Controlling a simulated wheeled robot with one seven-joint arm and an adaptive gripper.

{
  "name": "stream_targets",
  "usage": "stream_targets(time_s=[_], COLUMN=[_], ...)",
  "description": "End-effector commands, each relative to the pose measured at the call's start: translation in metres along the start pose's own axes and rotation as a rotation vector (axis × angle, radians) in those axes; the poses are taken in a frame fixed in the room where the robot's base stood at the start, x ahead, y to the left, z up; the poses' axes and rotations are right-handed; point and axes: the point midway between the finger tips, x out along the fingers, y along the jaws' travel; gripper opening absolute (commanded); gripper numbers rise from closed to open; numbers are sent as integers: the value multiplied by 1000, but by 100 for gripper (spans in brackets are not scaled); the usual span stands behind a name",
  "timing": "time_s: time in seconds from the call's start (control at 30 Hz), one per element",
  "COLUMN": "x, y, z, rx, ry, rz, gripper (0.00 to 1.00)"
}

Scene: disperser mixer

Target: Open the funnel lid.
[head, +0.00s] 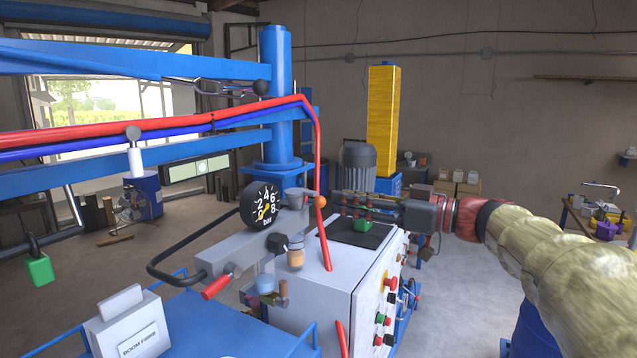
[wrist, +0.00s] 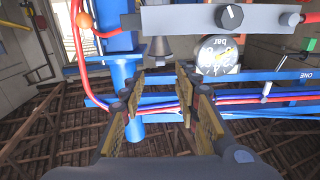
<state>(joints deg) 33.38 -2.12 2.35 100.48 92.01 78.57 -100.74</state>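A small grey funnel (head: 297,196) sits on top of the grey arm of the machine, right of the round bar gauge (head: 261,205). Its top looks closed, but it is too small to tell the lid from the body. An orange ball (head: 320,201) is just right of it. My gripper (head: 343,203) comes in from the right, apart from the funnel and ball. In the wrist view, which looks upside down, the funnel (wrist: 158,48) shows beyond my gripper (wrist: 158,75), and the orange ball (wrist: 84,20) is to the left. The fingers are apart with nothing between them.
A white control cabinet (head: 305,292) with coloured buttons stands below my gripper. A red hose (head: 317,150) hangs down close to the funnel and ball. Blue beams (head: 190,67) and a blue column (head: 276,100) rise behind. A black curved handle (head: 172,250) is left of the gauge.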

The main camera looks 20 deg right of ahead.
Motion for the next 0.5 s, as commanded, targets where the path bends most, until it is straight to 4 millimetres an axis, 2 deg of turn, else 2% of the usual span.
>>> stream_targets(time_s=[0.5], x=[66], y=[0], z=[-2], rx=[-2], ry=[4], rz=[-1], gripper=[32])
